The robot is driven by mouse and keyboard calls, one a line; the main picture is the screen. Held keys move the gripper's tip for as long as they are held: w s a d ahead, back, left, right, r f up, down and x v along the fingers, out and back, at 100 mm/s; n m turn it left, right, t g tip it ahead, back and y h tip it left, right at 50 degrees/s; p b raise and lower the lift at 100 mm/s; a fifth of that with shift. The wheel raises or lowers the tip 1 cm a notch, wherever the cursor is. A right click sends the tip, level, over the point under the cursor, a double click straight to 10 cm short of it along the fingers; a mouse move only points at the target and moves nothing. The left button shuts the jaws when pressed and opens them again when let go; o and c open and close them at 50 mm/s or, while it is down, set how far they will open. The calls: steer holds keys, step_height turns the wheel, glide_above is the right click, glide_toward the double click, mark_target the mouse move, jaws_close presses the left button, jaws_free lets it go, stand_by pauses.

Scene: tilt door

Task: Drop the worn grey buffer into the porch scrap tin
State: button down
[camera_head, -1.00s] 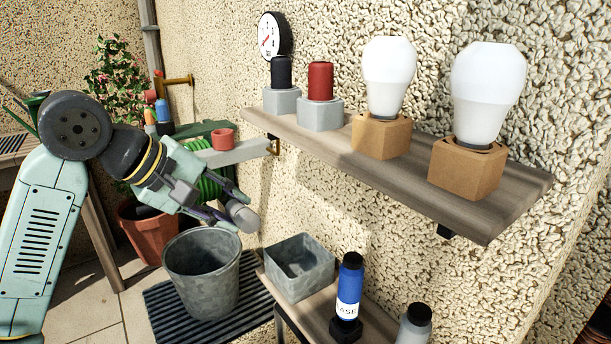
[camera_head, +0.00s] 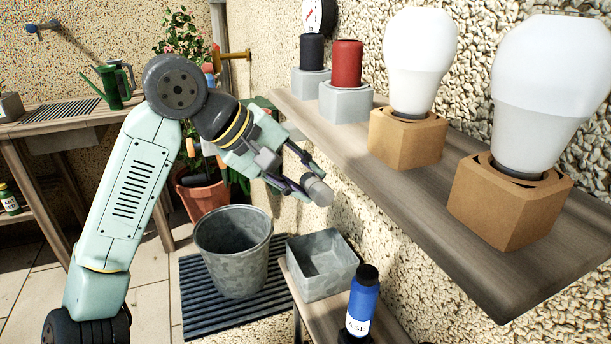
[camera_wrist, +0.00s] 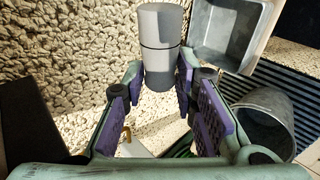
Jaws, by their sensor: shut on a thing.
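My gripper (camera_head: 304,184) is shut on the grey buffer (camera_head: 319,192), a short cylinder. In the wrist view the buffer (camera_wrist: 161,62) is light grey with a dark ring, between the purple-padded fingers (camera_wrist: 160,85). It is held in the air, in front of the wall. A square grey metal tin (camera_head: 322,270), open at the top, stands below it on a low stand; it also shows in the wrist view (camera_wrist: 225,35). A round grey metal bucket (camera_head: 233,255) stands left of the tin on a dark ribbed mat. No label tells which one is the scrap tin.
A wall shelf (camera_head: 420,195) juts out at right, with black and red cylinders in grey blocks and two white bulb shapes in wooden blocks. A blue bottle (camera_head: 362,302) stands near the tin. A potted plant (camera_head: 203,193) and a bench (camera_head: 60,120) are behind.

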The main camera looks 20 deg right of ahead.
steer(key=shift+w+a, duration=0.1)
step_height(320, 180, down, 12)
steer(key=b, duration=1.1)
steer(key=c, duration=1.2)
jaws_free()
steer(key=shift+r, duration=0.1)
steer(key=v, duration=1.2)
